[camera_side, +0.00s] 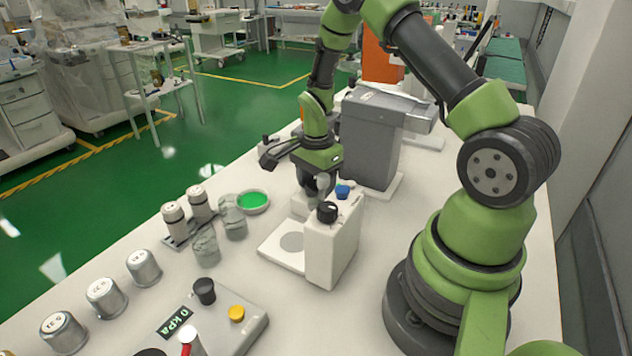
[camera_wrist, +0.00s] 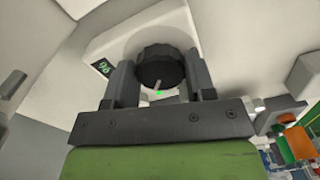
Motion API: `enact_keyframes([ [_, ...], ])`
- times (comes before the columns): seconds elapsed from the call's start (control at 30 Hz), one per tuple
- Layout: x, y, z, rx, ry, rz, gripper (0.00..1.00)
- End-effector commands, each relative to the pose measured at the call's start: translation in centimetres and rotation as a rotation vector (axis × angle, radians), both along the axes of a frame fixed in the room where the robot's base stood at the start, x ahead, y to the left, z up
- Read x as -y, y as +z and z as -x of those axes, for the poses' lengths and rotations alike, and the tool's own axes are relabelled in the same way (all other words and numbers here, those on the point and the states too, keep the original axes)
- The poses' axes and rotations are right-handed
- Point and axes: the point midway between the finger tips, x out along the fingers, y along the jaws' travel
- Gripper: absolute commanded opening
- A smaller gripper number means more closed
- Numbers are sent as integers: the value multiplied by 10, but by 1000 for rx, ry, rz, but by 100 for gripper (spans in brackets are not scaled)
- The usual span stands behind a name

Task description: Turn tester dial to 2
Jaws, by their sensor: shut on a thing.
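In the wrist view, the black ribbed tester dial (camera_wrist: 160,66) has a pale pointer mark and sits on a white housing (camera_wrist: 118,38) with a small dark display (camera_wrist: 103,67) reading what looks like 96. A small green spot shows by the pointer. My gripper (camera_wrist: 162,82) is shut on the dial, one finger on each side. In the side view, my gripper (camera_side: 314,190) points down at a small white housing behind a taller white unit; the gripped dial is hidden there. No dial numbers are readable.
The taller white unit (camera_side: 333,245) carries a black knob (camera_side: 327,212) and a blue knob (camera_side: 343,191) close to my gripper. A grey box (camera_side: 370,140) stands behind. Jars, a green dish (camera_side: 252,201) and a 0 kPa panel (camera_side: 175,322) lie left and in front.

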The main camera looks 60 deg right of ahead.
Motion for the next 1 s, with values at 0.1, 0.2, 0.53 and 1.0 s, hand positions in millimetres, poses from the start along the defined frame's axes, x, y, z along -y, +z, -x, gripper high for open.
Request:
enact_keyframes([
  [0.1,0,0,0,0,46,0,27],
  [0.2,0,0,0,-1,154,1,27],
  [0.53,0,0,1,-1,418,1,27],
  [1.0,0,0,1,-1,418,1,76],
])
